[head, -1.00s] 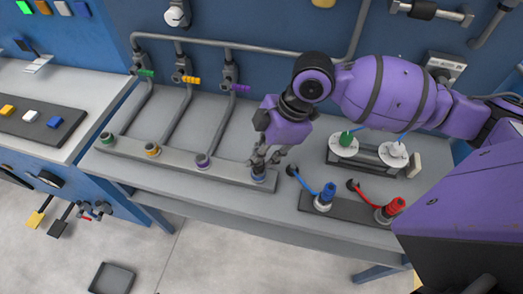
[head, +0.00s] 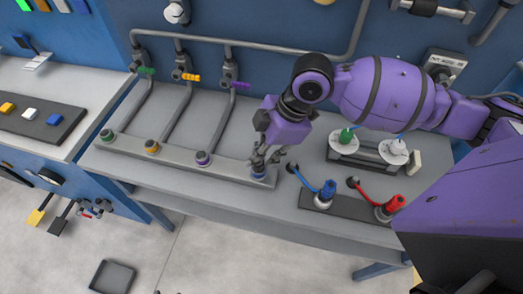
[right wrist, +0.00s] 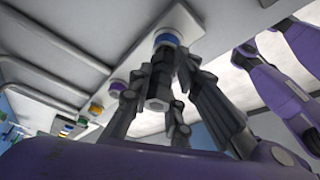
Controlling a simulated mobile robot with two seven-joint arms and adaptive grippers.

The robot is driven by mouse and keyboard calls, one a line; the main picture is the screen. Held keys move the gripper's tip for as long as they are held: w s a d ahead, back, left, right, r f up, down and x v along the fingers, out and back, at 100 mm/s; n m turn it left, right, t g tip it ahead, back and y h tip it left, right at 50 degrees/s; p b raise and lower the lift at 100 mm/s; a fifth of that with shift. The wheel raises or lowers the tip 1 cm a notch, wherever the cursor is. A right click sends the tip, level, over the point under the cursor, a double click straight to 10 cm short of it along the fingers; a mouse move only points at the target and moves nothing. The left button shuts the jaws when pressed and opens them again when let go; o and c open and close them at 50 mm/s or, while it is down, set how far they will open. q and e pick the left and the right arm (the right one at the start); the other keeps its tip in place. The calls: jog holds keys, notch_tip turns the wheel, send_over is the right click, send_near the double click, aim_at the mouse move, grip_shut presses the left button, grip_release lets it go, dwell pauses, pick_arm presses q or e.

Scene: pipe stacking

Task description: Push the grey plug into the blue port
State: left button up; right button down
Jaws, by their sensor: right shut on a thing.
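The blue port (head: 259,176) is at the right end of a grey bar (head: 225,172) on the bench. It shows as a blue ring in the right wrist view (right wrist: 166,40). My right gripper (head: 266,161) is directly over this port, pointing down. In the right wrist view its fingers are shut around the grey plug (right wrist: 157,98), a grey piece with a hexagonal end. The plug is in line with the blue ring. The fingers hide where they meet, so I cannot tell how deep it sits. My left gripper is not in view.
Purple (head: 203,158), yellow (head: 152,147) and green (head: 106,135) ports sit along the same bar to the left. A dark plate with blue (head: 328,190) and red (head: 394,205) connectors lies to the right. Behind it is a stand with white discs (head: 343,146).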

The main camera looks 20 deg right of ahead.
jog(key=shift+f, duration=0.75)
jog(key=c, duration=1.5)
grip_release()
jog(key=shift+c, duration=0.2)
jog(key=shift+r, duration=0.1)
jog(key=v, duration=1.2)
jog(key=shift+d, duration=0.1)
